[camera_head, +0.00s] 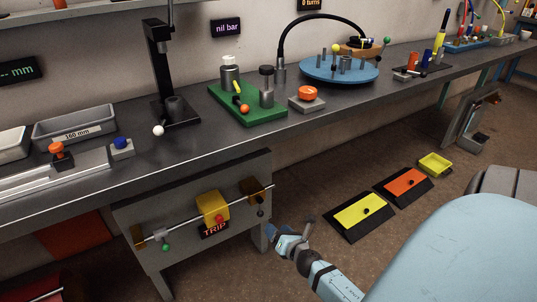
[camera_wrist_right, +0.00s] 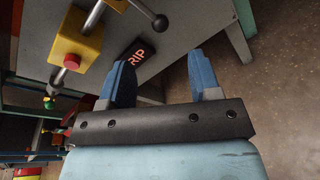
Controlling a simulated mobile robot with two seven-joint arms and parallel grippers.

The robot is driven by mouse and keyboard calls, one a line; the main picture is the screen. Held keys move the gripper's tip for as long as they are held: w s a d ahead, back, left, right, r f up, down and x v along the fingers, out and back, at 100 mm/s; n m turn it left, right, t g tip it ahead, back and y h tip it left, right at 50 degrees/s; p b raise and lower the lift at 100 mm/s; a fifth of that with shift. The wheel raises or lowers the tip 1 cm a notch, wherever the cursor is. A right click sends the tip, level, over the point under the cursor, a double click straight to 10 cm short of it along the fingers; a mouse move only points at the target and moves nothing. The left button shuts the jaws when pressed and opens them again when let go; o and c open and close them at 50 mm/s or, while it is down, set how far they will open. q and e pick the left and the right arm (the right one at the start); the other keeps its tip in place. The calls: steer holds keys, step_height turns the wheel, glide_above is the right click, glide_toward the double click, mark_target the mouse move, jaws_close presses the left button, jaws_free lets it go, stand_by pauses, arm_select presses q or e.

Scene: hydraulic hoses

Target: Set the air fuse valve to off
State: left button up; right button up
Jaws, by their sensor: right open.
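Below the bench, a grey panel (camera_head: 180,245) carries a horizontal pipe with a yellow block (camera_head: 211,208) and a red knob. A brown fitting (camera_head: 253,187) at the pipe's right end has a lever with a black ball (camera_head: 260,213); a green-ball lever (camera_head: 166,247) hangs at the left end. I cannot tell which lever is the air fuse valve's. My right gripper (camera_head: 281,236) is just right of the panel, below the black ball. In the right wrist view, the gripper (camera_wrist_right: 160,68) is open and empty, with the black ball (camera_wrist_right: 161,22) beyond its fingers, apart from them. My left gripper is not in view.
A lit TRIP sign (camera_head: 215,230) sits under the yellow block. The bench top (camera_head: 200,150) overhangs the panel. A bench leg (camera_head: 257,235) stands close to my right gripper. Yellow (camera_head: 361,214) and orange (camera_head: 404,186) floor pedals lie to the right, with open floor around.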

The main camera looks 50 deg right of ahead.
steer(key=shift+v, duration=1.7)
